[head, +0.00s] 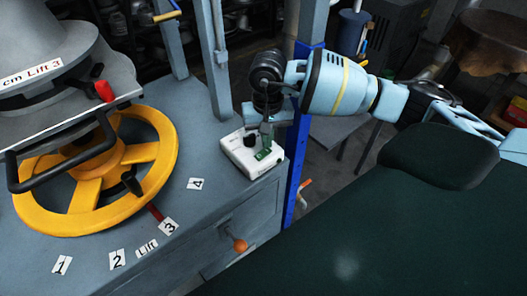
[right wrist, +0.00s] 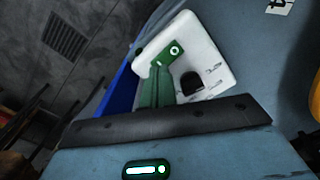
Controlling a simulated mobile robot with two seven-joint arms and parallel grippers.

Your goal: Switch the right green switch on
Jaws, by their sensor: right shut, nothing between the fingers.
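A white switch box (head: 237,153) sits on the grey-blue machine top near its right corner. It carries a green switch (head: 264,155) on its right part and a black knob or switch (head: 250,140) beside it. My right gripper (head: 266,133) is shut and empty, pointing down with its tips at or just above the green switch; I cannot tell whether they touch. In the right wrist view the white box (right wrist: 205,40) shows the green switch (right wrist: 174,50) with a round white mark, partly hidden by the fingers (right wrist: 157,80). My left gripper is not in view.
A yellow handwheel (head: 160,150) and the press head (head: 50,45) stand left of the box. An orange-knobbed handle (head: 240,245) sticks out from the machine front. Numbered labels lie on the machine top.

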